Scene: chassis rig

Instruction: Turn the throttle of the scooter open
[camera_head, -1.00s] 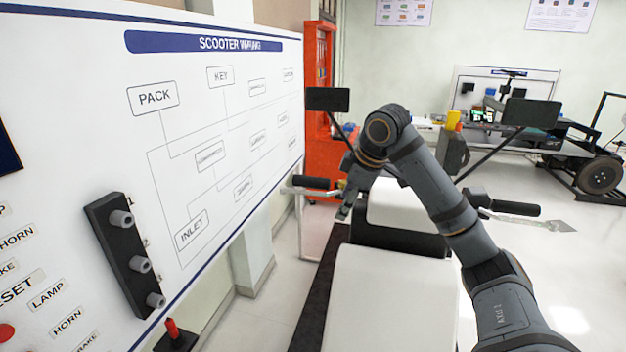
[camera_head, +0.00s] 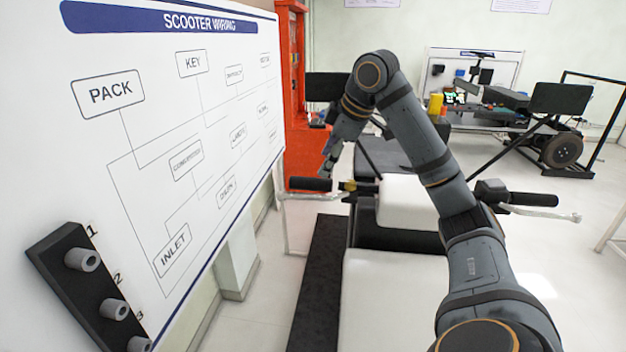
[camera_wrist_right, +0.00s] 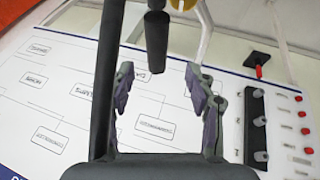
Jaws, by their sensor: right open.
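The scooter (camera_head: 385,295) stands ahead with a white seat and body. Its handlebar has a black left grip (camera_head: 310,184) with a lever below and a black right grip (camera_head: 533,199) with a pale lever. My right gripper (camera_head: 326,166) appears just above and right of the left grip; their depth gap is unclear. In the right wrist view my right gripper (camera_wrist_right: 158,85) is open, with nothing between its fingertips. A black cylinder, likely a grip (camera_wrist_right: 155,45), points down from the top between the fingers, apart from both. My left gripper is out of view.
A white wiring board (camera_head: 75,150) with a black peg block (camera_head: 85,285) stands close on the left. Mirrors (camera_head: 560,98) stick up on stalks. An orange cabinet (camera_head: 298,85) is behind. Free floor (camera_head: 560,290) lies to the right.

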